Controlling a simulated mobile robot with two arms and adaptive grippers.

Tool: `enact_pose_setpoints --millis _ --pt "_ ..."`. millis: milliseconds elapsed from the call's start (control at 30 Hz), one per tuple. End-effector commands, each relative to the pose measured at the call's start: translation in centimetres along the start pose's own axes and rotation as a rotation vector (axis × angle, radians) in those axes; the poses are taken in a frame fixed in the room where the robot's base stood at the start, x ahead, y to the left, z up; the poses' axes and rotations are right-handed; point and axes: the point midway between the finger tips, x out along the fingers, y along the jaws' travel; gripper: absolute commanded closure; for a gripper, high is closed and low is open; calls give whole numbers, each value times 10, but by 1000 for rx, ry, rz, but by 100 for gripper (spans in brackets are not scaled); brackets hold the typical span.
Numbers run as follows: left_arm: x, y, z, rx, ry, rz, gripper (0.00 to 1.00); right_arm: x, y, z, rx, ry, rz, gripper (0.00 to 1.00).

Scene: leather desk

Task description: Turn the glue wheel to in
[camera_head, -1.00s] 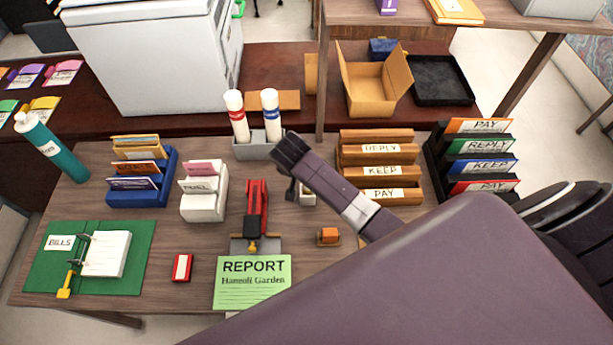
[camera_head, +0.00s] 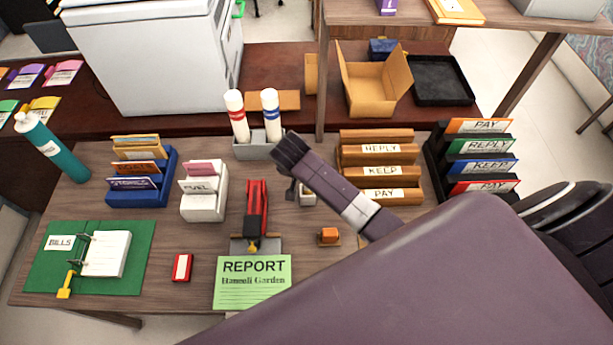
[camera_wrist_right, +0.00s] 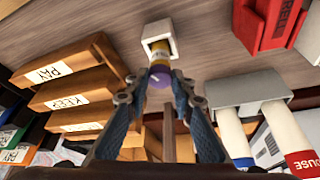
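A glue stick with a yellow body (camera_wrist_right: 160,50) stands in a small white holder (camera_wrist_right: 157,33). Its round purple wheel (camera_wrist_right: 159,77) faces the right wrist camera. My right gripper (camera_wrist_right: 160,82) has one finger on each side of the wheel, with the tips close to its edge. I cannot tell whether they touch it. In the head view my right gripper (camera_head: 292,190) is over the white holder (camera_head: 307,197), left of the wooden sorter, and it hides the wheel. My left gripper is not in view.
A wooden letter sorter (camera_head: 380,155) stands right of the gripper. Behind it, a grey holder (camera_head: 257,151) carries two white tubes. A red stapler-like device (camera_head: 257,205) is close on the left. A small orange item (camera_head: 328,236) lies in front.

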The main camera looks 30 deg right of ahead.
Motion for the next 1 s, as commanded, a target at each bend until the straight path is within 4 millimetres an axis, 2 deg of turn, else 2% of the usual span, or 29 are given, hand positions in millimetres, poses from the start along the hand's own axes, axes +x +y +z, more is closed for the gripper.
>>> enact_pose_setpoints --millis 33,200,567,667,1000 --pt "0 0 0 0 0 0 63 0 0 -1 0 1 0 75" --pt "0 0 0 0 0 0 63 0 0 0 0 1 0 59" --pt "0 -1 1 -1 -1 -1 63 -6 -1 0 0 0 -1 59" --pt "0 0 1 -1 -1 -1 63 -19 -1 0 0 2 -3 59" --pt "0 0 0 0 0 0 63 -89 -1 0 2 1 -4 59"
